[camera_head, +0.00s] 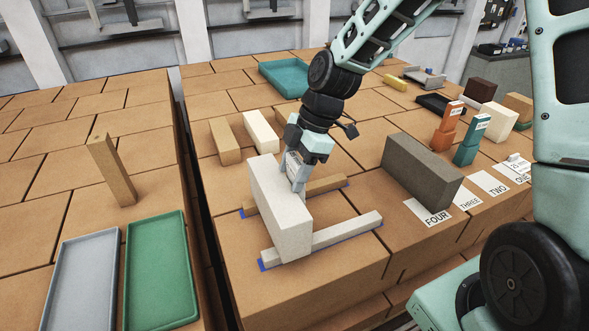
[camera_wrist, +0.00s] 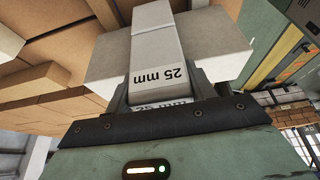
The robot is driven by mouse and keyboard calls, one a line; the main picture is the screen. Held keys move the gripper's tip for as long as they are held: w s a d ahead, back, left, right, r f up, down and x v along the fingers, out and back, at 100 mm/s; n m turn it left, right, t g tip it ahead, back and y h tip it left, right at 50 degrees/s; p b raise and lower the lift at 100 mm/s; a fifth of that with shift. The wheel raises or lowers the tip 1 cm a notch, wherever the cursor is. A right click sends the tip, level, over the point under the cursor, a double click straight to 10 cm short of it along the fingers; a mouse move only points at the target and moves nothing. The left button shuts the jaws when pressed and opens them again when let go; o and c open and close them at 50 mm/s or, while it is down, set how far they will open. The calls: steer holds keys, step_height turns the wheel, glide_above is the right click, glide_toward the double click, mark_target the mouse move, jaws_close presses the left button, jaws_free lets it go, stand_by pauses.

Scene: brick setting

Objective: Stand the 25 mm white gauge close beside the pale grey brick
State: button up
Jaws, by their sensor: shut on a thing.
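The pale grey brick (camera_head: 280,215) stands on its long narrow side across two rails in the head view. The white gauge (camera_wrist: 155,45), marked 25 mm, shows in the wrist view between my fingers, in front of the pale grey brick (camera_wrist: 225,50). My gripper (camera_head: 297,172) is shut on the gauge, at the brick's right face. In the head view the gauge is mostly hidden by my fingers. I cannot tell whether it touches the brick or the surface below.
A grey rail (camera_head: 325,236) and a tan rail (camera_head: 325,185) lie under the brick, with blue marks at their ends. A dark brick (camera_head: 420,172) stands to the right. Orange (camera_head: 446,128) and teal (camera_head: 470,142) gauges stand beyond it. Tan and cream blocks lie behind.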

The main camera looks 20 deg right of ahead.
steer(key=o, duration=1.5)
steer(key=shift+s+d+f, duration=0.1)
steer(key=shift+s+f, duration=0.15)
steer(key=shift+f, duration=0.45)
steer(key=shift+c, duration=0.2)
steer(key=shift+r+p, duration=0.3)
steer(key=shift+r, duration=0.15)
steer(key=shift+w+r, duration=0.25)
steer(key=a+b+v, duration=0.1)
steer(key=b+v, duration=0.2)
steer(key=v, duration=0.9)
steer(key=s+a+f+m, duration=0.1)
steer(key=s+a, duration=0.1)
steer(key=s, duration=0.1)
steer(key=s+a+f+m+h, duration=0.1)
steer(key=s+a+m, duration=0.1)
steer(key=s+a, duration=0.1)
steer(key=s+a+f+m+g+h, duration=0.1)
steer(key=s+a+f, duration=0.1)
steer(key=s+a, duration=0.1)
steer(key=shift+s+a, duration=0.1)
steer(key=shift+s, duration=0.4)
steer(key=s+a+f+m+h, duration=0.1)
steer(key=s+f+m, duration=0.1)
steer(key=s, duration=0.4)
steer(key=s+a+f+m+h, duration=0.1)
steer(key=s+f+m, duration=0.1)
steer(key=s+m, duration=0.2)
steer(key=s, duration=0.2)
steer(key=shift+s+t, duration=0.4)
